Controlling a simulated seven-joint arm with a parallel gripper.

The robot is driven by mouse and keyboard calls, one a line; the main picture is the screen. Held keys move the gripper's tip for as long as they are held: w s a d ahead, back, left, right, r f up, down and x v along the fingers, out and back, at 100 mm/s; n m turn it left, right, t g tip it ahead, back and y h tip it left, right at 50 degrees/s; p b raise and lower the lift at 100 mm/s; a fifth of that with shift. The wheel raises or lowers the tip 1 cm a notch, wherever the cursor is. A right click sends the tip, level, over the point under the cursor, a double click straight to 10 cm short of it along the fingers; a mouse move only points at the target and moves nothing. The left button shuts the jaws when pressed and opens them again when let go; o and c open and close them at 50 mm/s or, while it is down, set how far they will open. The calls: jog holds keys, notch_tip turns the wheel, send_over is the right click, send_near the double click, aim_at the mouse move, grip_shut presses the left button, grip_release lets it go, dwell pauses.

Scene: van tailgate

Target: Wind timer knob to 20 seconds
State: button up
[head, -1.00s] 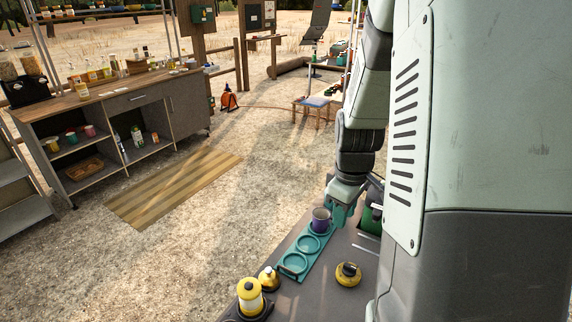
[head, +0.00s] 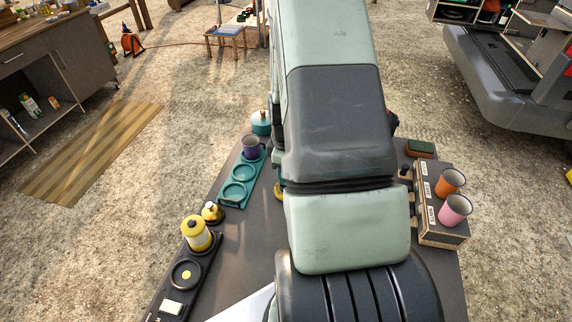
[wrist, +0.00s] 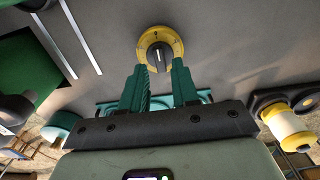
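The timer is a round yellow dial with a dark knob (wrist: 160,53) bearing a pale pointer line. It lies on the grey tabletop, ahead of my gripper (wrist: 158,66) in the wrist view. The two teal fingers are apart with nothing between them. Their tips are near the dial's lower edge; whether they touch it I cannot tell. The dial markings are too small to read. In the head view only a yellow sliver of the timer (head: 278,190) shows beside my arm, and my gripper is hidden behind the arm.
A yellow canister (head: 196,234) and a small yellow-topped pot (head: 212,212) stand at left. A box (head: 437,234) with orange and pink mugs is at right. A teal pot (head: 261,123) stands at the back.

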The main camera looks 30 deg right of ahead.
jog(key=shift+f, duration=0.3)
jog(key=shift+f, duration=1.2)
jog(key=shift+c, duration=0.2)
dwell(0.4)
jog(key=c, duration=0.4)
dwell(0.3)
